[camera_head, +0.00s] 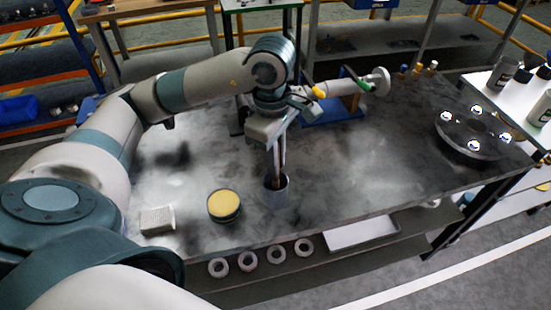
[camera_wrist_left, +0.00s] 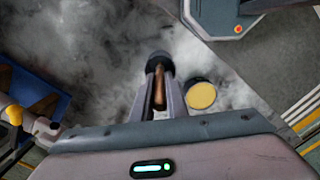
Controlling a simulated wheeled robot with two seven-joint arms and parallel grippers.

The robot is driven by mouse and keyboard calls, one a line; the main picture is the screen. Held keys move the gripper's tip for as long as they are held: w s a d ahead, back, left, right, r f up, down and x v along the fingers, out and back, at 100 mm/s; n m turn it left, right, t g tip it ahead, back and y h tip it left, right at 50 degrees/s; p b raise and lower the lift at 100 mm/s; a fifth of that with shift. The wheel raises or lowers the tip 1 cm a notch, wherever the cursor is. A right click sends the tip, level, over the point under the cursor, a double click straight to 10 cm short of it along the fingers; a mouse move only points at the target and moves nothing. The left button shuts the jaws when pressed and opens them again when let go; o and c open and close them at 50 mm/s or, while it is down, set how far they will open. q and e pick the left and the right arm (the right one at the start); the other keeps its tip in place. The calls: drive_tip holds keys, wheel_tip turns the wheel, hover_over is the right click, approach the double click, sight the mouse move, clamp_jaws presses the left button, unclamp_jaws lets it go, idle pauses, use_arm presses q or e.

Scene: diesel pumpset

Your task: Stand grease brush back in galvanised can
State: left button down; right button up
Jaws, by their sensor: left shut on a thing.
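The galvanised can (camera_head: 276,196) is a small grey cup standing on the dark metal bench top. My left gripper (camera_head: 279,168) points down right above it, shut on the grease brush. The brush's brown handle (camera_wrist_left: 159,90) shows between the two fingers in the left wrist view. The brush's lower end appears to be inside the can's mouth; whether it touches the bottom is hidden. The can's dark rim (camera_wrist_left: 159,60) shows just beyond the fingertips in the left wrist view. My right gripper is not in view.
A round tin with a yellow top (camera_head: 223,203) stands close to the left of the can. A pale block (camera_head: 157,220) lies farther left. A flange disc with bolts (camera_head: 472,133) is at the right, a blue-based fixture (camera_head: 333,108) behind. The bench right of the can is clear.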

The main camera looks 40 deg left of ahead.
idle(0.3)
use_arm(q)
drive_tip(key=c, duration=1.7)
unclamp_jaws()
drive_tip(key=shift+o, duration=0.2)
